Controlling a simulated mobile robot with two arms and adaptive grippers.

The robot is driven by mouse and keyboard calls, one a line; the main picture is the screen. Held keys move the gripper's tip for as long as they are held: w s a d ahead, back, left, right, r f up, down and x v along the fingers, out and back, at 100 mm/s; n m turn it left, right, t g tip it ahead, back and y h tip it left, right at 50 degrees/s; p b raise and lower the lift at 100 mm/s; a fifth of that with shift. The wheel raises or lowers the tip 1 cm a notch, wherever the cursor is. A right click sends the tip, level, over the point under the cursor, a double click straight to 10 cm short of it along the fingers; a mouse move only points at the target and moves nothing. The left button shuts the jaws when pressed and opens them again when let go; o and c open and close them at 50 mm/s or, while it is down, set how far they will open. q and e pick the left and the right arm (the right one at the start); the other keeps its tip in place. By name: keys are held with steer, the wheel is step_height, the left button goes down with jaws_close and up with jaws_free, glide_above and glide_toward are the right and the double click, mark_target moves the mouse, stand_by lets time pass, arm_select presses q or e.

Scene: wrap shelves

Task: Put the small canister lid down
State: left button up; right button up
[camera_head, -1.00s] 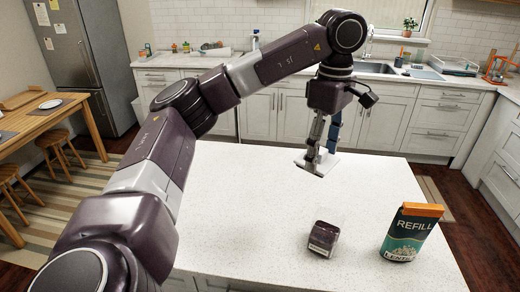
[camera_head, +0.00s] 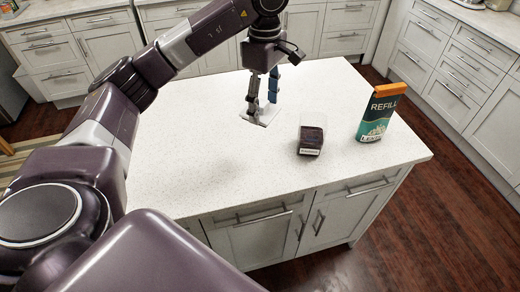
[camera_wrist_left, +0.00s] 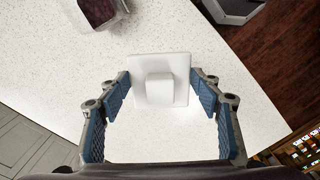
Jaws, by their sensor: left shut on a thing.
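The small canister lid (camera_head: 260,115) is a white square plate with a raised square knob. In the left wrist view the lid (camera_wrist_left: 160,80) lies between the blue-padded fingers of my left gripper (camera_wrist_left: 160,78). My left gripper (camera_head: 262,104) points down over the white countertop and is shut on the lid. I cannot tell whether the lid touches the counter. A clear, squarish canister (camera_head: 311,136) with dark contents and no lid on it stands right of the lid; part of it shows in the wrist view (camera_wrist_left: 97,12). My right gripper is not in view.
A teal and orange refill pack (camera_head: 377,115) stands upright right of the canister. The white countertop (camera_head: 200,150) is clear to the left and in front of the lid. Its front edge drops to cabinets (camera_head: 262,240). Wood floor lies to the right.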

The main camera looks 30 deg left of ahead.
arm_select(q)
step_height(320, 180, down, 12)
steer(key=p, duration=0.3)
steer(key=shift+s+a, duration=0.1)
steer(key=shift+f+p, duration=0.3)
steer(key=shift+f, duration=0.3)
step_height(320, 180, down, 4)
steer(key=shift+r+p, duration=0.1)
steer(key=shift+p, duration=0.45)
steer(key=shift+f+b, duration=0.25)
steer(key=shift+b, duration=0.05)
steer(key=o, duration=1.2)
steer(key=shift+c, duration=0.2)
steer(key=shift+r, duration=0.15)
